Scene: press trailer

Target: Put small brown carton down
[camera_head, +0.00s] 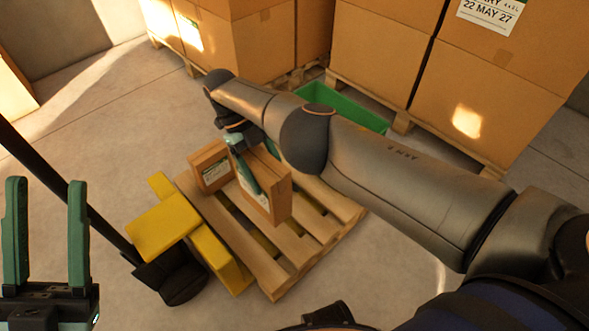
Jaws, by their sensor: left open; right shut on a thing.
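The small brown carton (270,195) is in my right gripper (249,172), over the wooden pallet (285,258) in the middle of the view. My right gripper is shut on it from above, with a green finger against its side. I cannot tell whether the carton touches the pallet slats. Another small brown carton (209,168) with a label stands on the pallet's far left corner, just left of the held one. My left gripper (46,235) is open and empty at the lower left, fingers pointing up, away from the pallet.
Yellow pallet-jack parts (162,226) lie at the pallet's left side. A green bin (345,106) stands behind my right arm. Large cartons (490,105) on pallets fill the back. Bare floor (100,150) is free at the left.

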